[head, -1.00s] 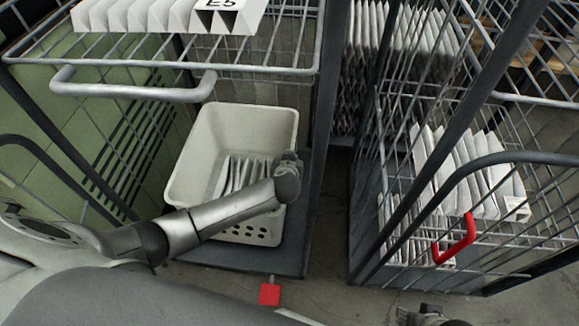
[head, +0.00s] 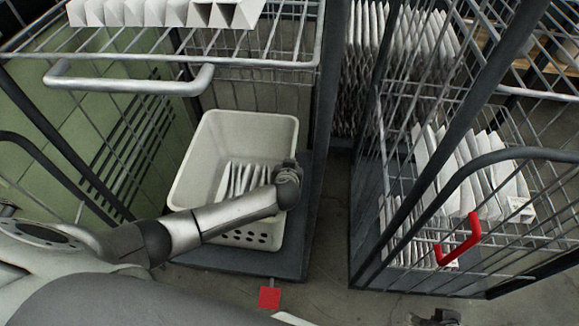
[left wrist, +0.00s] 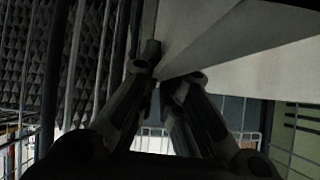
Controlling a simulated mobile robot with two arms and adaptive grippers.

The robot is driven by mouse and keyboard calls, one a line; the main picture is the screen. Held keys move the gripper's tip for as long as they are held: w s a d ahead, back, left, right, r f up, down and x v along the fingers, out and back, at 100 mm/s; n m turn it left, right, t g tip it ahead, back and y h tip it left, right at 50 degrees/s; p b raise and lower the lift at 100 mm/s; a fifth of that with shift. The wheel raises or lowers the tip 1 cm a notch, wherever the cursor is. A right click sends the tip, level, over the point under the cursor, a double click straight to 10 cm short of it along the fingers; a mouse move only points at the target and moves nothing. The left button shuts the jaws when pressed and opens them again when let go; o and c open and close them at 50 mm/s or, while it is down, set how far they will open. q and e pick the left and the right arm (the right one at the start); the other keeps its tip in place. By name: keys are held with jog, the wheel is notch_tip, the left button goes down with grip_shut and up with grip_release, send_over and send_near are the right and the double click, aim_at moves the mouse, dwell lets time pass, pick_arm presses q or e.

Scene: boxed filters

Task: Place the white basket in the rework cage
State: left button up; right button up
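The white basket (head: 190,165) stands upright on the low base of the left wire cage (head: 205,257), with several white pleated filters (head: 238,180) in it. My left arm crosses in front of the basket, and its wrist covers part of the right rim. In the left wrist view the two fingers of my left gripper (left wrist: 168,72) close on the edge of a pale wall (left wrist: 225,50), which fits the basket's side. My right gripper (head: 438,318) shows only partly at the bottom edge, dark and cut off. No sign tells me which cage is the rework cage.
A wire shelf (head: 180,80) with white filters (head: 160,12) hangs above the basket. A second cage (head: 362,240) at right holds pleated filters (head: 475,170) and has a red handle (head: 460,241). A red pedal (head: 269,298) sticks out at the left cage's front. A narrow floor gap separates the cages.

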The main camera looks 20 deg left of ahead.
pick_arm(q)
jog(key=o, duration=0.3)
jog(key=shift+o, duration=0.2)
